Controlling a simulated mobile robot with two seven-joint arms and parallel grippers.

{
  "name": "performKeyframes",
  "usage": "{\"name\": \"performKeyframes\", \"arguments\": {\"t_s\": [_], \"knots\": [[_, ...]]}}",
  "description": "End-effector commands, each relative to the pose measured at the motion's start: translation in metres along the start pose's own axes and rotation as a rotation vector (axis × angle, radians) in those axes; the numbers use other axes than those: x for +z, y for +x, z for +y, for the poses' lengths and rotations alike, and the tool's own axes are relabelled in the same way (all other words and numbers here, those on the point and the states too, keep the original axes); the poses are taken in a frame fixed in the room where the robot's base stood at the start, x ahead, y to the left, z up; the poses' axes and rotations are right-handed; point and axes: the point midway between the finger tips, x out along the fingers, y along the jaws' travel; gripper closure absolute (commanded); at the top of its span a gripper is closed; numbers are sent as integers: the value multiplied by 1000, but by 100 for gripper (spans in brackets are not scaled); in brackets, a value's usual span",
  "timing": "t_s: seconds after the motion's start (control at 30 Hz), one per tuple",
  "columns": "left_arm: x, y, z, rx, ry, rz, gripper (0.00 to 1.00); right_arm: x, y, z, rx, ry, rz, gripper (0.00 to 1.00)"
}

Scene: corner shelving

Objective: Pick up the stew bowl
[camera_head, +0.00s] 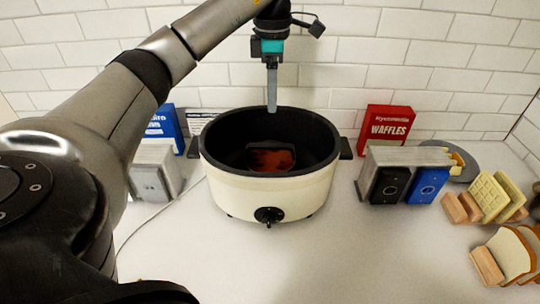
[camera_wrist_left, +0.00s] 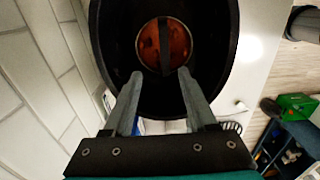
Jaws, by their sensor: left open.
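The stew bowl (camera_head: 270,158) is a dark bowl with red-orange stew. It sits inside a cream slow cooker (camera_head: 268,193) with a black interior. In the left wrist view the stew bowl (camera_wrist_left: 151,46) is round, with a dark strip across it, beyond the fingertips. My left gripper (camera_head: 271,109) points down above the cooker, near its far rim in the picture. In the left wrist view its two fingers (camera_wrist_left: 160,74) are apart with nothing between them. My right gripper is not in view.
A red waffles box (camera_head: 387,124) and a toaster (camera_head: 408,173) with black and blue fronts stand right of the cooker. Bread slices (camera_head: 510,252) and waffles (camera_head: 488,194) lie further right. A blue box (camera_head: 165,128) stands left. The counter in front is clear; a tiled wall is behind.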

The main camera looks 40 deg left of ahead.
Motion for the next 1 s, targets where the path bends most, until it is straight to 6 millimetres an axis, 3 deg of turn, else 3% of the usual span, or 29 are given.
{"name": "performKeyframes", "arguments": {"t_s": [0.2, 0.4, 0.67, 1.0], "knots": [[-1, 46, -1, -4, 0, 4, 43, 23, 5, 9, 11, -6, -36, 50], [-1, 78, -1, -3, 0, 2, 43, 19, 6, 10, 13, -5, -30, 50], [-2, 94, -2, -2, 0, 1, 43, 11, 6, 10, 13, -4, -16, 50], [-5, 135, -7, -3, -1, 1, 43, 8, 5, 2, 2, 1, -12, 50]]}}
